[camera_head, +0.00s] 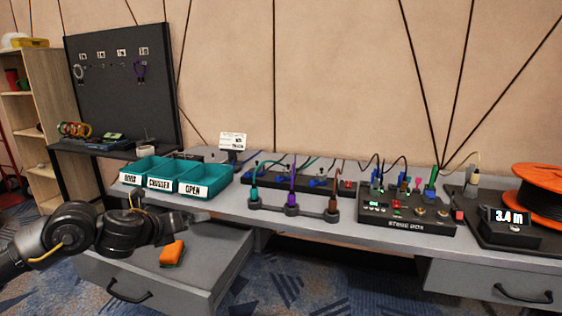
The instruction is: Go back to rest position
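My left arm reaches in from the left, low over the open drawer (222,258) at the front left of the bench. My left gripper (196,219) is near the bench's front edge, just in front of the teal bins. It is small and seen side-on, so I cannot tell whether its fingers are open or shut. No object shows clearly in it. An orange block with a dark side (172,252) lies in the drawer, below and apart from the gripper. My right gripper is not in view.
Teal labelled bins (192,188) stand on the grey bench (335,229). Right of them are a cable rack (292,209), a stage box (405,226) and an orange cable reel (540,190) with a "3.4 m" display (509,217). A black pegboard (118,85) and wooden shelf (45,120) stand at left.

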